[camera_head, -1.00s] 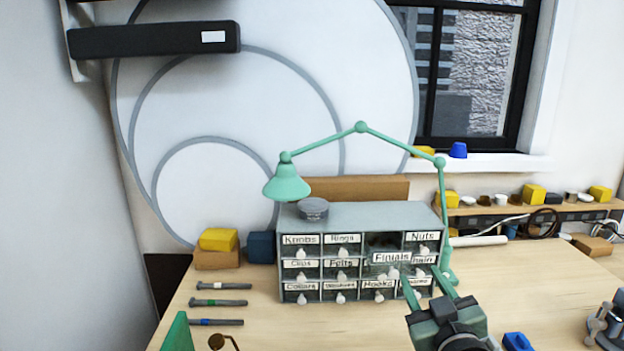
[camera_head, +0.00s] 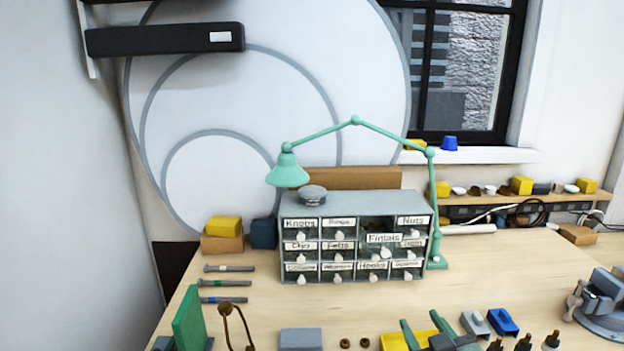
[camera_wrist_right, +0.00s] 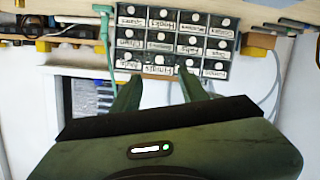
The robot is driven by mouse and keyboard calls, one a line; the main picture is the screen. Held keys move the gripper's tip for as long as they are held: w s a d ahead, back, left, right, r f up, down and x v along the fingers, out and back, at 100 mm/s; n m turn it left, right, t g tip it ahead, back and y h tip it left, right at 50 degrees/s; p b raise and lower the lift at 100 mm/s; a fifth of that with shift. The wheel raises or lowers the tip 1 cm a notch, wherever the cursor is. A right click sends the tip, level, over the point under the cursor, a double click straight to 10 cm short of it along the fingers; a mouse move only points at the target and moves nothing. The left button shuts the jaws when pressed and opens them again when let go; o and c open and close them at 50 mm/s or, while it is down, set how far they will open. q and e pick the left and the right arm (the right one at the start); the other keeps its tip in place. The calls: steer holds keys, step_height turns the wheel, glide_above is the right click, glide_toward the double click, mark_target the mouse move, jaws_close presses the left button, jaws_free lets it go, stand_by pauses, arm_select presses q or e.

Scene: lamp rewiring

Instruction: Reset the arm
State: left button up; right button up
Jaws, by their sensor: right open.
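My right gripper (camera_head: 422,322) is low in the head view, above the front of the bench. Its two green fingers are apart with nothing between them. In the right wrist view the fingers (camera_wrist_right: 160,80) point toward the drawer cabinet (camera_wrist_right: 175,10), which appears upside down. In the head view, the grey cabinet (camera_head: 345,203) stands well beyond the gripper. Its Finials drawer (camera_head: 383,240) sticks out, with a dark gap behind its front. A teal desk lamp (camera_head: 289,172) arches over the cabinet. My left gripper is not in view.
A yellow tray (camera_head: 395,342) lies beside the right gripper. Blue (camera_head: 503,322) and grey (camera_head: 475,323) holders stand to its right, and a vise (camera_head: 602,300) is farther right. A green panel (camera_head: 188,318) stands at left. The bench before the cabinet is mostly clear.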

steer(key=s+f+m+g, duration=0.1)
steer(key=s+f+g, duration=0.5)
steer(key=s+f, duration=0.75)
steer(key=s+f+g, duration=0.6)
steer(key=s+f, duration=0.4)
steer(key=s, duration=0.6)
step_height(320, 180, down, 33)
steer(key=s+g+b, duration=0.1)
steer(key=b, duration=0.5)
arm_select(q)
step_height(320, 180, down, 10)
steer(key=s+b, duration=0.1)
steer(key=b, duration=0.3)
arm_select(e)
steer(key=s+d+f+g, duration=0.1)
steer(key=s+d+f, duration=0.2)
steer(key=s+f, duration=1.3)
step_height(320, 180, down, 3)
steer(key=shift+s+h, duration=0.25)
steer(key=shift+h, duration=0.05)
steer(key=shift+d, duration=0.1)
